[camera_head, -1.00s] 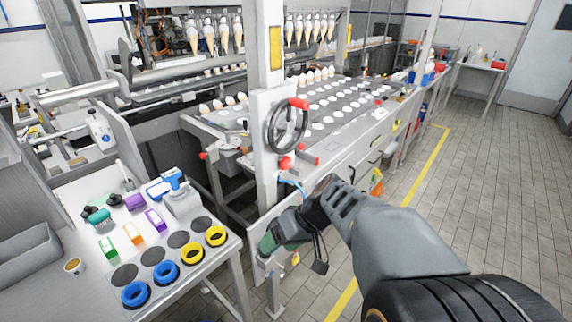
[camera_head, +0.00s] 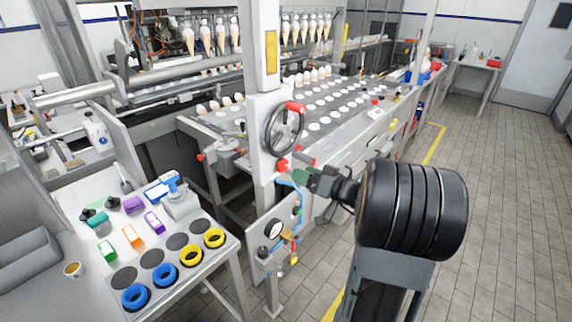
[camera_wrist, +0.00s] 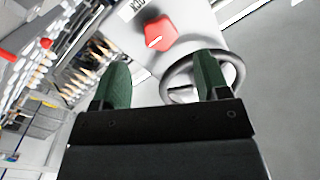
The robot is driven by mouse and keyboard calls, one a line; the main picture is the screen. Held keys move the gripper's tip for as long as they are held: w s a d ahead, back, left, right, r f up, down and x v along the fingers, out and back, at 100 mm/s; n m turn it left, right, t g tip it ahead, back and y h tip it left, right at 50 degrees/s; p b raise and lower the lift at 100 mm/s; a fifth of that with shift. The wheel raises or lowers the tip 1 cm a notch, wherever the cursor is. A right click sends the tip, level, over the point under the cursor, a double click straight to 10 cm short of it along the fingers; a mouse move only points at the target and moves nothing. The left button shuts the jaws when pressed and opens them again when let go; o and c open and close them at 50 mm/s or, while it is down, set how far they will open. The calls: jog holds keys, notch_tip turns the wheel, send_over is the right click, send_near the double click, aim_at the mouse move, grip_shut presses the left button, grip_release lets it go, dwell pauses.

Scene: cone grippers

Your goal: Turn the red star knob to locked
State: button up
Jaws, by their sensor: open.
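The red star knob (camera_head: 283,165) sits on the white column, just below the black handwheel. In the wrist view the knob (camera_wrist: 160,35) shows larger, beyond my fingertips, with a white pointer mark on it. A white label with dark letters (camera_wrist: 134,6) is beside the knob, partly cut off by the frame edge. My gripper (camera_head: 301,176) has green fingers and is close to the right of the knob in the head view. In the wrist view my gripper (camera_wrist: 160,68) is open and empty, its fingers apart, and the knob lies ahead of the gap.
The handwheel (camera_head: 285,132) with a red grip is just above the knob; in the wrist view its rim (camera_wrist: 237,66) passes behind my right finger. A pressure gauge (camera_head: 273,229) and blue hose are below. A table with blue and yellow rings (camera_head: 165,272) stands at left. Floor at right is clear.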

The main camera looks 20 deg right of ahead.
aim_at(285, 167)
jog(key=p+x, duration=0.1)
jog(key=x, duration=0.5)
jog(key=shift+w+a, duration=0.2)
jog(key=shift+w, duration=0.05)
jog(key=shift+c, duration=0.4)
jog(key=c, duration=0.8)
